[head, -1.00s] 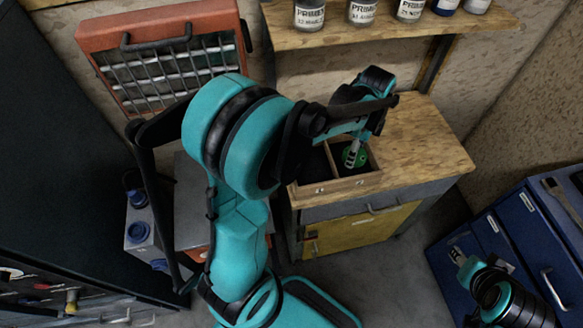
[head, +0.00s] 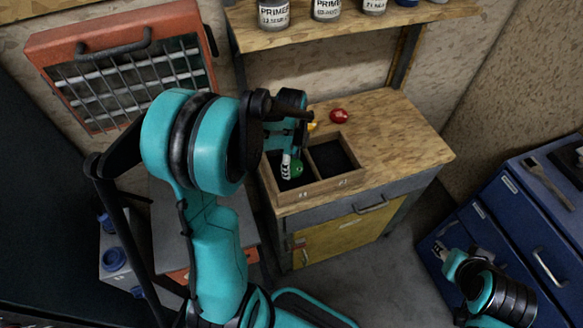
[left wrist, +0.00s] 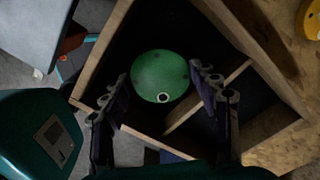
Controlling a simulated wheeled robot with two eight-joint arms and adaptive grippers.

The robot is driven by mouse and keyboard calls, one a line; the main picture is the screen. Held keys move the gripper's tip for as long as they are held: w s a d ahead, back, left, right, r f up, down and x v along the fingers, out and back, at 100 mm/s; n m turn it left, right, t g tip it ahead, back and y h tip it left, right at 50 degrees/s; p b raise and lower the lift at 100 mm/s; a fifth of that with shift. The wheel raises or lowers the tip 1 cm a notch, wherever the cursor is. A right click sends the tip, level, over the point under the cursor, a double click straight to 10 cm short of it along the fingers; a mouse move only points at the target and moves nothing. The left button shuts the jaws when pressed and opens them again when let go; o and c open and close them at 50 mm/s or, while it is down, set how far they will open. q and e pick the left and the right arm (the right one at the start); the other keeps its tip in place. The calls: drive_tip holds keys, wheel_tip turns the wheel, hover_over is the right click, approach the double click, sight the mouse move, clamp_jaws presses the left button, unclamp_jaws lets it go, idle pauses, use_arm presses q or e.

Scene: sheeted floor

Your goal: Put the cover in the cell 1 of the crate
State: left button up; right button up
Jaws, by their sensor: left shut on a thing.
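The green round cover (left wrist: 160,72) sits between the fingers of my left gripper (left wrist: 158,95), which is shut on it. In the head view the cover (head: 296,169) and the left gripper (head: 290,165) are at the left cell of the wooden crate (head: 318,191). I cannot tell how deep in the cell the cover is. The right cell (head: 332,157) looks dark and empty. Small marks on the crate's front are too small to read. My right gripper (head: 447,258) is at the lower right, away from the crate; its fingers are unclear.
A red round thing (head: 339,116) and a partly hidden yellow one (head: 312,126) lie on the wooden worktop (head: 395,140) behind the crate. A shelf with primer cans (head: 326,9) is above. Blue drawers (head: 510,235) stand at right. The worktop right of the crate is clear.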

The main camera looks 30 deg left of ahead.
use_arm(q)
wheel_tip(320, 180, down, 2)
drive_tip(key=shift+r, duration=0.1)
drive_tip(key=o, duration=1.3)
drive_tip(key=shift+o, duration=0.2)
